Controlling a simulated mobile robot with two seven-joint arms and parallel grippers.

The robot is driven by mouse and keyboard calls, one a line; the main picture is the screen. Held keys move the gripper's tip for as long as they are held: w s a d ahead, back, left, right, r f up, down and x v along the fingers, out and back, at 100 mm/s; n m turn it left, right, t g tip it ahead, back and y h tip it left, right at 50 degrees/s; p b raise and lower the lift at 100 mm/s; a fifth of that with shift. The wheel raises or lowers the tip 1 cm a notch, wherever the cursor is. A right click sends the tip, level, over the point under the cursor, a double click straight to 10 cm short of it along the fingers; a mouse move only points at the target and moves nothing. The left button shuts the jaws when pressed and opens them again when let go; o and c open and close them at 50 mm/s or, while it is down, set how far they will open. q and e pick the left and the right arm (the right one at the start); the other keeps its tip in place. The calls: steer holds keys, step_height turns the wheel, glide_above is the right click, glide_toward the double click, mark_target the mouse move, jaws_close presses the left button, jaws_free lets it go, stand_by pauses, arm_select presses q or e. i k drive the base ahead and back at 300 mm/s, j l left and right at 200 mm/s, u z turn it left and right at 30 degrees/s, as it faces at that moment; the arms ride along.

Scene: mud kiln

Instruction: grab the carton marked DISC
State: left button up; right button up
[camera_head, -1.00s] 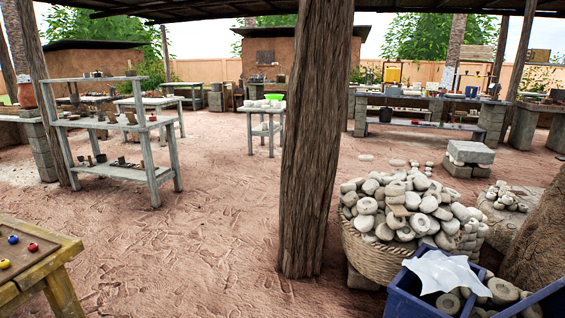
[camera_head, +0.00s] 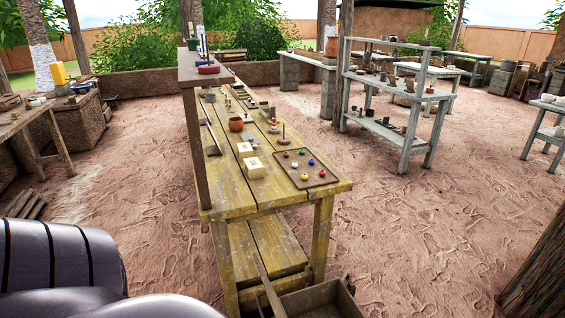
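Two small pale cartons stand close together on the long yellow wooden table (camera_head: 230,200). The nearer carton (camera_head: 254,169) sits left of a flat tray of coloured balls. The farther carton (camera_head: 245,150) is just behind it. Both carry dark marks on top, too small to read, so I cannot tell which says DISC. Neither of my grippers is in view.
The ball tray (camera_head: 322,176) lies at the table's near right. A reddish pot (camera_head: 236,124) and small tools stand farther back. A raised shelf (camera_head: 203,76) runs along the table's left side. An open crate (camera_head: 318,303) is below its front. Sandy ground is free on both sides.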

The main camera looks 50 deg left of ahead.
mark_target(254, 168)
steer(key=u, duration=1.85)
steer(key=i+j+z, duration=0.1)
steer(key=i+j, duration=0.15)
steer(key=i+j+z, duration=0.1)
steer(key=j, duration=0.3)
steer(key=i+j+z, duration=0.15)
steer(key=i+j, duration=0.15)
steer(key=i+j+z, duration=0.1)
steer(key=j, duration=0.4)
steer(key=i+j+z, duration=0.1)
steer(key=i+j, duration=0.2)
steer(key=j, duration=0.1)
